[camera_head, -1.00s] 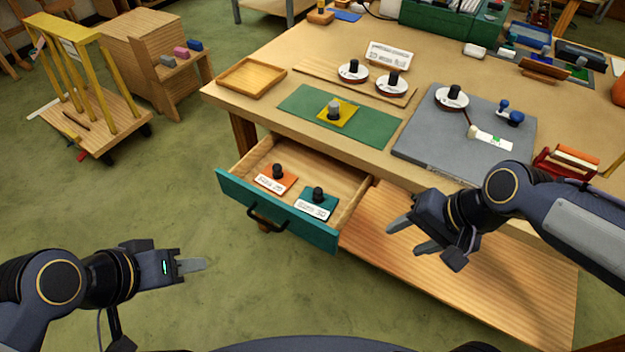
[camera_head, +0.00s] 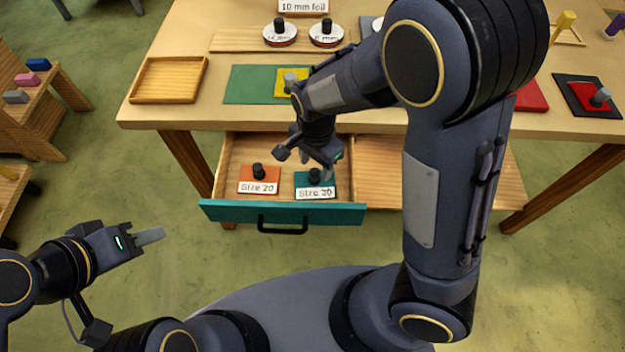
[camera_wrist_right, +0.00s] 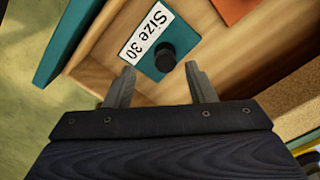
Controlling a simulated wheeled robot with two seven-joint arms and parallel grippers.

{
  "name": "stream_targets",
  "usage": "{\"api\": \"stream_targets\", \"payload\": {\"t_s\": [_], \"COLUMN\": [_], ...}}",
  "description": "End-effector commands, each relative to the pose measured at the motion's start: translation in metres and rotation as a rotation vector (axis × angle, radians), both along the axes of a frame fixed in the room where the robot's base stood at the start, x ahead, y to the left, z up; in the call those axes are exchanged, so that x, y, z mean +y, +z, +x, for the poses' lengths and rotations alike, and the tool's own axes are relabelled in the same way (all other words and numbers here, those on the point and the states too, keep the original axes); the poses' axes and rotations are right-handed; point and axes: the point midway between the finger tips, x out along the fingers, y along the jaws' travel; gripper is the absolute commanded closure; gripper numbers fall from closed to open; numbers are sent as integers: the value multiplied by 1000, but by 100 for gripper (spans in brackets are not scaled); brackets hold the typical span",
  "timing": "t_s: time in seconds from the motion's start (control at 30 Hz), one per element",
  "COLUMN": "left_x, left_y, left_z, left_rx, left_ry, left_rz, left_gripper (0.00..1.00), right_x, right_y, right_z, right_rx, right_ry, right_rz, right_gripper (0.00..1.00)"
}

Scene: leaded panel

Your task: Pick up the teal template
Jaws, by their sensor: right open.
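The teal template (camera_head: 302,180) lies in the open drawer, with a black knob (camera_head: 315,174) on top and a white "Size 30" label (camera_head: 316,193). It also shows in the right wrist view (camera_wrist_right: 179,34), its black knob (camera_wrist_right: 165,57) just ahead of and between the fingertips. My right gripper (camera_wrist_right: 164,78) is open and empty, above the drawer; in the head view it (camera_head: 303,162) partly covers the template. I cannot tell the exact height gap. My left gripper (camera_head: 150,236) is at the left, away from the drawer; its finger opening is not clear.
An orange "Size 20" template (camera_head: 248,172) lies left of the teal one in the drawer. The drawer's teal front (camera_head: 230,212) and wooden walls surround both. The table edge (camera_head: 150,122) is just behind. A green mat (camera_head: 240,85) with a yellow template (camera_head: 287,78) lies above.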

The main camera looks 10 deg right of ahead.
Motion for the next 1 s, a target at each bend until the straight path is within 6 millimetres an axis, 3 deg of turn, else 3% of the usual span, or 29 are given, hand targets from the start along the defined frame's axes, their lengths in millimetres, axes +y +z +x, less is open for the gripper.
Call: {"api": "stream_targets", "payload": {"t_s": [0.3,0.63,0.9,1.0], "left_x": [0,0,0,0], "left_y": [-3,-3,-3,-3], "left_z": [0,0,0,0], "left_rx": [0,0,0,0], "left_ry": [0,0,0,0], "left_rz": [0,0,0,0], "left_gripper": [64,64,64,64], "right_x": [0,0,0,0], "right_y": [-45,-50,-50,-50], "right_z": [7,7,7,7], "right_rx": [4,1,1,1], "right_ry": [-2,0,0,0], "right_rz": [0,2,1,1], "right_gripper": [50,51,87,96]}}
